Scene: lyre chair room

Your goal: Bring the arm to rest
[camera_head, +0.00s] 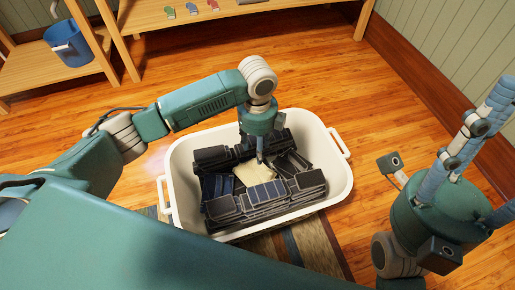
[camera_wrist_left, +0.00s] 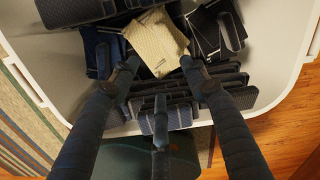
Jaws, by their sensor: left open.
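My left gripper (camera_head: 261,157) hangs from its arm over a white tub, pointing down into it. In the left wrist view its fingers (camera_wrist_left: 161,68) are spread open, one on each side of a cream cloth-like piece (camera_wrist_left: 156,40). The cream piece (camera_head: 258,178) lies among dark items in the tub, and nothing is clearly gripped. I cannot tell whether the fingertips touch anything. My right gripper (camera_head: 480,150) is at the right edge of the head view, away from the tub, with its fingers spread apart and partly cut off.
The white tub (camera_head: 340,187) holds several dark folded or blocky items (camera_head: 265,197) and stands partly on a striped rug (camera_head: 312,247). A wooden shelf (camera_head: 150,18) with small coloured items is behind. A blue bucket (camera_head: 68,44) sits on another shelf.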

